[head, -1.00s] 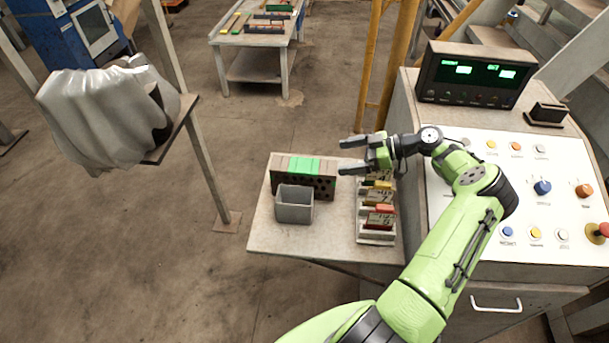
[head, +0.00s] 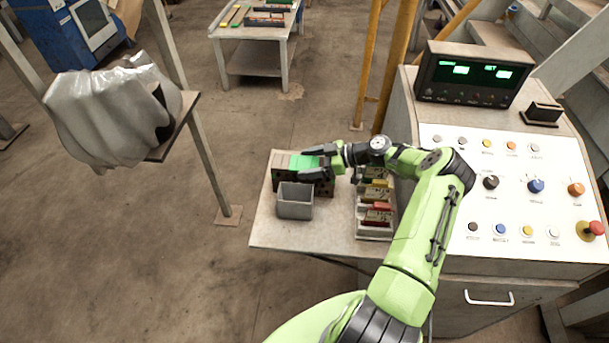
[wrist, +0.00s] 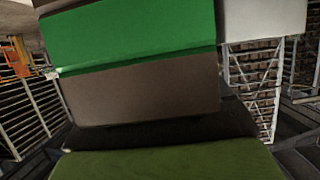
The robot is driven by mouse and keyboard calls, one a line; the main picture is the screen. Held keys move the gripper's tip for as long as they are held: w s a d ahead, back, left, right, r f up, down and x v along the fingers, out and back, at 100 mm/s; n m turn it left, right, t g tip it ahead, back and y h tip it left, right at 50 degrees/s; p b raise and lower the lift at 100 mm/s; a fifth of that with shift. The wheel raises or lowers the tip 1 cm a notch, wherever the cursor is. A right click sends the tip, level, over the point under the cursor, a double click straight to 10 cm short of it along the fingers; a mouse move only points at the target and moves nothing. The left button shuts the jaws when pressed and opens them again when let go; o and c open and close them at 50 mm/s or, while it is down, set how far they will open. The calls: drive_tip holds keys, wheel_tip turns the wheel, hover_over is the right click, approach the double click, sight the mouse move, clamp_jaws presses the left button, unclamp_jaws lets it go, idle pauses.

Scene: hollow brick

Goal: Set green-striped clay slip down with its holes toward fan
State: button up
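The green-striped clay block (head: 279,161) lies on the small table (head: 268,222), behind a grey bin. Its holes face the front of the table in the head view, partly hidden by the bin and a finger. My gripper (head: 304,164) has come over it from the right, one finger behind the block and one in front. The fingers are spread, and I see no clear clamping. The wrist view shows the green stripe (wrist: 135,32) and brown clay (wrist: 145,95) very close. I cannot make out an uncovered fan.
The grey bin (head: 294,202) stands close in front of the block. A rack of coloured labelled pieces (head: 376,208) stands at the right, under my arm. A plastic-wrapped object (head: 110,112) sits on a stand at left. The front left of the table is clear.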

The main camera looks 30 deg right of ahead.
drive_tip(key=c, duration=0.7)
drive_tip(key=shift+w+r, duration=0.15)
drive_tip(key=shift+c, duration=0.5)
